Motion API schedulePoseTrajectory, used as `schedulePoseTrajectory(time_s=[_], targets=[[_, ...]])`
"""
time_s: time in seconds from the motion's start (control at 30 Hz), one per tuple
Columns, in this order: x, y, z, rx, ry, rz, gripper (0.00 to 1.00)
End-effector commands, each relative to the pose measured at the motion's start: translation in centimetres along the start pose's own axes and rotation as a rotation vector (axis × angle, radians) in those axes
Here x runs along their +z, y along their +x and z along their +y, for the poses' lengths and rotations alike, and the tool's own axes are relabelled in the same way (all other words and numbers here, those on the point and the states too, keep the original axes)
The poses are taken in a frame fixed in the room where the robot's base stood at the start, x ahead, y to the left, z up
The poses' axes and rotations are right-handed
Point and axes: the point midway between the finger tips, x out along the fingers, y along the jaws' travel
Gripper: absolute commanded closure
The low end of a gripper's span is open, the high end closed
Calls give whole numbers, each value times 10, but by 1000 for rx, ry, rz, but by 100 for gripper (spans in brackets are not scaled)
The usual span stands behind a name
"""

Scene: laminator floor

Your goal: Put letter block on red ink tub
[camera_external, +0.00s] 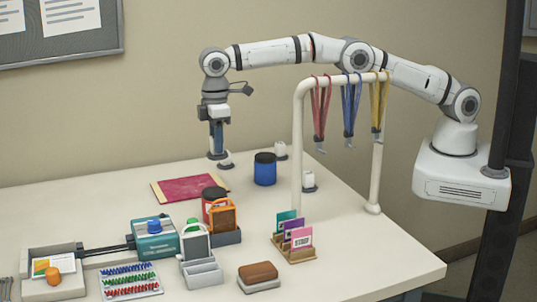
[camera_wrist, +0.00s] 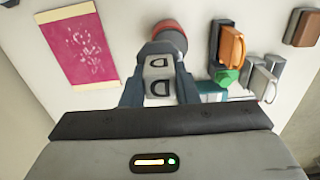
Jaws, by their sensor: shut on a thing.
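My gripper (camera_external: 217,150) hangs pointing down above the back of the table, behind the dark red mat. In the wrist view my gripper (camera_wrist: 158,88) is shut on a grey letter block (camera_wrist: 158,78), which shows dark letter marks between the two fingers. The red ink tub (camera_external: 208,212) has a dark lid and stands on the table in front of my gripper, partly hidden by an orange-framed piece. In the wrist view the red ink tub (camera_wrist: 170,28) shows beyond the block, which is apart from it.
A blue tub (camera_external: 265,171) stands right of my gripper. The dark red mat (camera_external: 188,188) lies flat at left. A white rack (camera_external: 298,140) with hanging lanyards rises at right. An orange-framed piece (camera_external: 222,216) stands close to the red tub.

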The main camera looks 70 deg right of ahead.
Motion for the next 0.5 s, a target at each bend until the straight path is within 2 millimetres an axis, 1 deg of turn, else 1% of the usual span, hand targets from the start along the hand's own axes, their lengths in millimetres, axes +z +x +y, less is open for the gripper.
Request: schedulePoseTrajectory(time_s=[0.03, 0.07, 0.2, 0.33, 0.43, 0.5], targets=[[-6, -8, -3, 0, -4, 2, 100], [-8, -10, -5, 0, -5, 3, 100], [-15, -13, -12, 0, -12, 2, 100], [-17, -14, -15, 0, -15, 2, 100], [-18, -9, -16, 0, -16, 2, 100], [-18, 3, -17, 0, -16, 1, 100]])
